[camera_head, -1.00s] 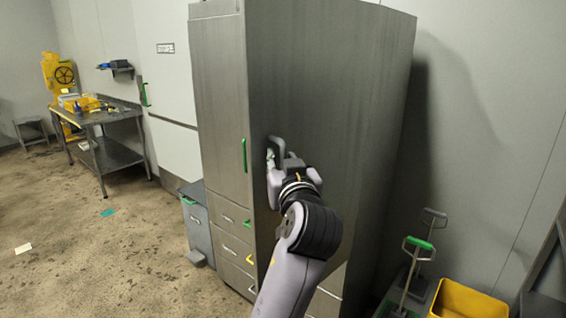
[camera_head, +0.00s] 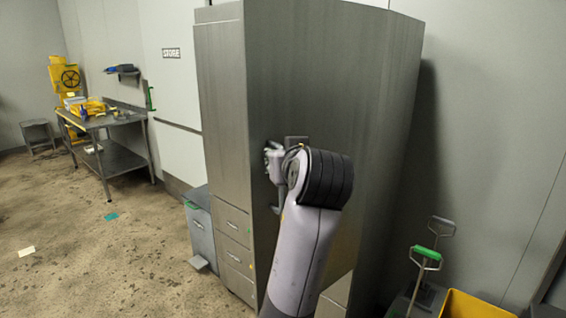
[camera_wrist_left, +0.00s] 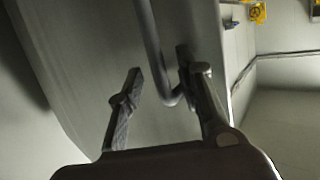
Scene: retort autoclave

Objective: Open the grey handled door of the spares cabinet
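The spares cabinet is a tall grey metal cabinet in the middle of the head view. Its broad dark panel (camera_head: 335,85), the grey handled door, carries the grey handle near its left edge. I cannot tell whether this door is ajar. In the left wrist view the handle (camera_wrist_left: 152,45) is a bent bar standing off the panel. My left gripper (camera_head: 270,165) is at the handle. In the left wrist view its fingers (camera_wrist_left: 162,82) are spread, with the bar between them, closer to the right finger. Firm contact is not visible. My right gripper is out of view.
A narrower cabinet door (camera_head: 222,110) and drawers (camera_head: 235,225) are left of the panel. A grey bin (camera_head: 198,222) stands beside them. Green-handled equipment (camera_head: 425,252) and a yellow tub (camera_head: 475,305) are at lower right. The floor (camera_head: 90,260) at left is mostly open.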

